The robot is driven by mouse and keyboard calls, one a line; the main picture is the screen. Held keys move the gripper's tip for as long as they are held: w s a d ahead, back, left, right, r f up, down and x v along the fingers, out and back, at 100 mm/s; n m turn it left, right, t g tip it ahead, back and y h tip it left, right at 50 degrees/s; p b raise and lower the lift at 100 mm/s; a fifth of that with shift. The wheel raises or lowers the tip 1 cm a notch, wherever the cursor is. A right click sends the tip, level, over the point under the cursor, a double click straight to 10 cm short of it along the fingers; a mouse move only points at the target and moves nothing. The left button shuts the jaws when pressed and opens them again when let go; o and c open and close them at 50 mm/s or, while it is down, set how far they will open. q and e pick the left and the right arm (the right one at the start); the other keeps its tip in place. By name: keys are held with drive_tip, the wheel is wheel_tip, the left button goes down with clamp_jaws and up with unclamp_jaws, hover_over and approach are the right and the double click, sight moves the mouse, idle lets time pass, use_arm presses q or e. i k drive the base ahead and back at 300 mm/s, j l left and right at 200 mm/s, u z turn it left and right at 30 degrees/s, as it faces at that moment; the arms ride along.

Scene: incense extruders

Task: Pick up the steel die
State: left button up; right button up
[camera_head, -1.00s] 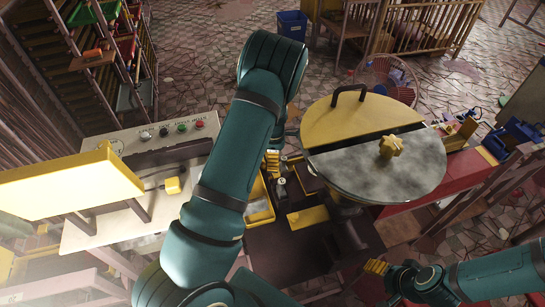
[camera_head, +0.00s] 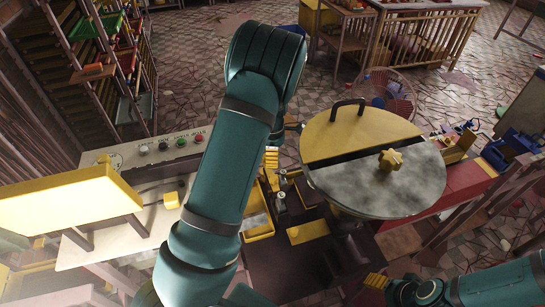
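A small grey metallic piece (camera_head: 280,201) stands among yellow trays on the dark bench in the middle; it may be the steel die, but it is too small to be sure. My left arm crosses the middle of the view. The yellow fingers of my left gripper (camera_head: 271,158) show just beyond the small metallic piece, partly hidden by the arm; I cannot tell whether they are open. My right gripper (camera_head: 376,281) is at the lower right, in front of the bench, and its finger gap is not clear.
A large round lid (camera_head: 400,178), half yellow and half grey, with a star knob stands right of the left arm. A yellow tray (camera_head: 262,236) and a yellow plate (camera_head: 307,232) lie on the bench. A control panel (camera_head: 128,158) is at left. Blue items (camera_head: 510,148) sit far right.

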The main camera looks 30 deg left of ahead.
sight(280, 207)
drive_tip(key=k+l, duration=0.8)
